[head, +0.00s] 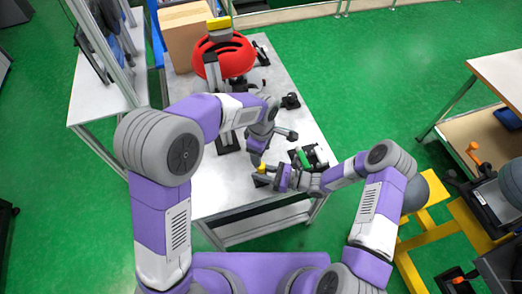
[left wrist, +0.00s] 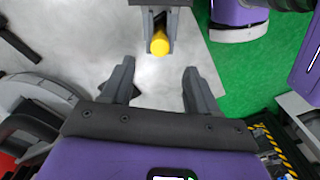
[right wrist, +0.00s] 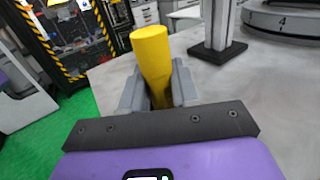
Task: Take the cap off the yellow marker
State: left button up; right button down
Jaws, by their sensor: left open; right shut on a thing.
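My right gripper (right wrist: 158,92) is shut on the yellow marker (right wrist: 152,62). In the right wrist view the marker stands up between the fingers, its thicker yellow end on top. In the head view the right gripper (head: 272,172) holds the marker (head: 261,168) above the front of the grey table. My left gripper (left wrist: 158,82) is open and empty. In the left wrist view the yellow end of the marker (left wrist: 160,43) lies ahead of the open fingers, apart from them. The line between cap and body cannot be made out.
A dark-based post (right wrist: 217,45) stands beside the marker. The table's front middle is mostly clear.

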aim_at(261, 167)
pick_arm(q)
notch_tip(261, 167, down, 9)
jog(key=m, duration=1.1)
jog(key=shift+s, duration=0.1)
jog(key=shift+c, duration=0.4)
grip_shut()
jog(key=shift+r, duration=0.2)
dwell(0.6)
jog(key=shift+r, duration=1)
